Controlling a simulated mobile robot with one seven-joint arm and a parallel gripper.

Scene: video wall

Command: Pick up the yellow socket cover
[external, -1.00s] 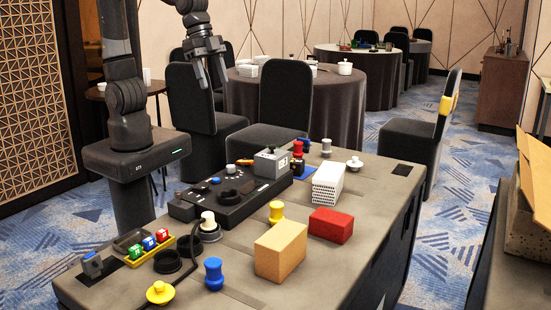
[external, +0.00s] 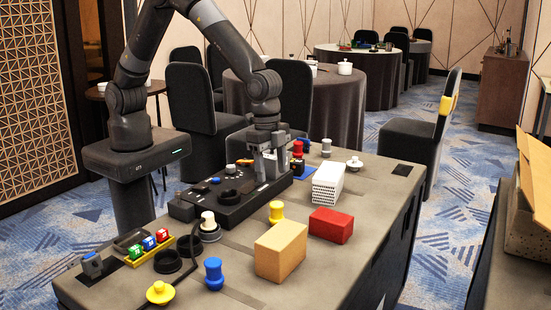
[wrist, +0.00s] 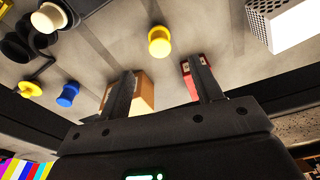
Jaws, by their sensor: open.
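A low yellow disc with a knob (external: 160,292), shaped like a cover, lies near the front left of the table. It also shows at the left edge of the wrist view (wrist: 29,89). A separate yellow peg (external: 276,211) stands near the table's middle, left of the red block. In the wrist view this peg (wrist: 159,41) is ahead of the fingertips and apart from them. My gripper (external: 271,170) is open, with nothing seen between its fingers in the wrist view (wrist: 160,78). In the external view it overlaps the grey box on the black console, largely hiding it.
A tan block (external: 281,250), a red block (external: 331,225), a white perforated block (external: 328,183) and a blue peg (external: 214,273) stand around the table. A white knobbed cover (external: 354,162) is at the far right. The front right tabletop is clear.

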